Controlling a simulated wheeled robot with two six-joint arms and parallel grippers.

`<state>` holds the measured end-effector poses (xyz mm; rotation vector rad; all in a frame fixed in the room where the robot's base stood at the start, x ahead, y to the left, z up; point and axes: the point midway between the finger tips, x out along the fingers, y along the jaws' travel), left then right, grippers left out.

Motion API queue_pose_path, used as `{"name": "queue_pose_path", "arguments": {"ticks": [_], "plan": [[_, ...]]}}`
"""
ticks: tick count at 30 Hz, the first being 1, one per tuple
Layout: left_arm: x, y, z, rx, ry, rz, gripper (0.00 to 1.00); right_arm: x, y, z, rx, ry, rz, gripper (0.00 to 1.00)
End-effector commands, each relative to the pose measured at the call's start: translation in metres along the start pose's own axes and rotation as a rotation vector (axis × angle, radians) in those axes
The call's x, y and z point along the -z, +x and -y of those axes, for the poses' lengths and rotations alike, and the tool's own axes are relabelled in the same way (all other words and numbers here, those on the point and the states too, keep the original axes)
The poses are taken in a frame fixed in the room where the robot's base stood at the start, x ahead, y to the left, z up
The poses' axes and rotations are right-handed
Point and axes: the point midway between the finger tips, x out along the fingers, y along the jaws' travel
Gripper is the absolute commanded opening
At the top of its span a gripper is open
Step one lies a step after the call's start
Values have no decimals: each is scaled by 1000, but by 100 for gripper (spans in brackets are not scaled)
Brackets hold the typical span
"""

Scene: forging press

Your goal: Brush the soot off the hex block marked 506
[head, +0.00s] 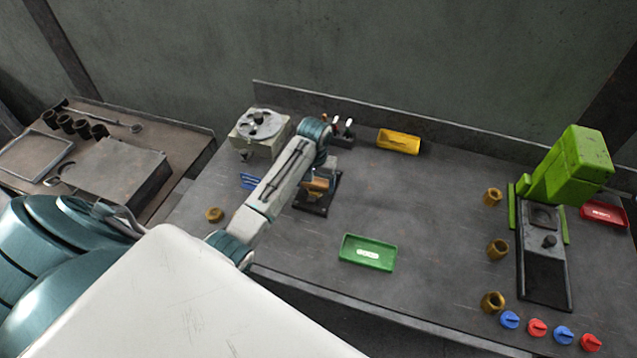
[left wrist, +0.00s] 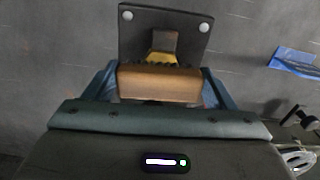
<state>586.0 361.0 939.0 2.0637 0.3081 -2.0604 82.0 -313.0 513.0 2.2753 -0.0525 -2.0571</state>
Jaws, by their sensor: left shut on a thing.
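My left gripper (left wrist: 160,84) is shut on a brush with a wooden back (left wrist: 158,84); dark bristles show at its far edge. In the head view my left gripper (head: 318,182) is partly hidden by its own arm. Just beyond the brush, a yellow, brass-like piece (left wrist: 160,59) shows at a black plate with two bolts (left wrist: 135,30); most of it is covered, and I cannot tell if the bristles touch it. Brass hex blocks stand at the right (head: 493,197), (head: 498,250), (head: 492,302), and another brass piece (head: 214,215) lies at the left. No 506 mark is readable. My right gripper is out of view.
A green tray (head: 368,263), a yellow tray (head: 398,152) and a red tray (head: 604,214) lie on the bench. A green press (head: 572,170) stands at the right, with several red and blue knobs (head: 537,327) in front. A grey machine (head: 258,140) stands behind left. The middle right is clear.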

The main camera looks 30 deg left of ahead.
Motion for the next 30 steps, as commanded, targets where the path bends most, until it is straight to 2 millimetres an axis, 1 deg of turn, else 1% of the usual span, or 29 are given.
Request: {"name": "queue_pose_path", "arguments": {"ticks": [4, 7, 22, 25, 30], "plan": [[-1, 1, 0, 2, 0, 3, 60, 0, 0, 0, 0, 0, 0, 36], [-1, -1, 0, 1, -1, 2, 60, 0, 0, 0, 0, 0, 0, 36], [0, -50, 0, 1, 0, -1, 60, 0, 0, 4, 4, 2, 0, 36], [0, -57, 0, 0, 0, -1, 60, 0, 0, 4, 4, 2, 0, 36], [0, -60, 0, 0, 0, 1, 60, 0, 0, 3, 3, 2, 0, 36]]}}
